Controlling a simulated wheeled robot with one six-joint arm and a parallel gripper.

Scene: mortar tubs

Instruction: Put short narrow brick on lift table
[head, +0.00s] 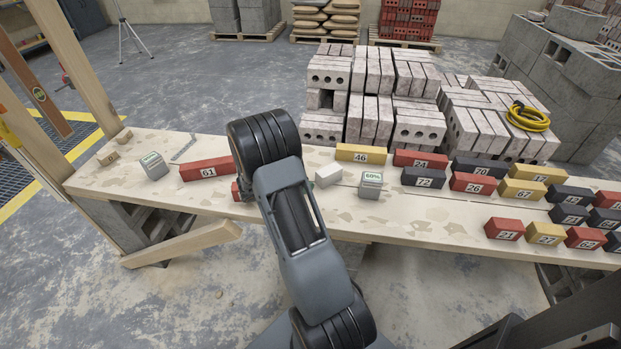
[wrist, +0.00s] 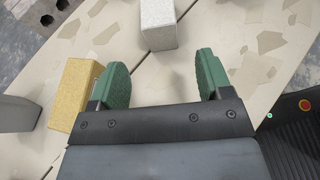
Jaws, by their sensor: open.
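A short pale grey-white block (head: 328,174) lies on the long wooden bench, right of my arm. It also shows at the top of the wrist view (wrist: 158,25), ahead of my gripper (wrist: 162,70) and between the lines of its fingers, not touching them. My gripper's green pads are apart with nothing between them. In the head view my arm hides the gripper. A red brick (head: 236,190) is mostly hidden behind my arm. No brick is marked short or narrow, so I cannot tell which one is meant. I cannot make out a lift table.
A yellow brick 46 (head: 361,153) lies behind the pale block; a yellow brick (wrist: 75,95) is left of my gripper in the wrist view. A grey box with a display (head: 370,186) stands beside the pale block. Several numbered bricks crowd the right; red brick 61 (head: 207,169) is left.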

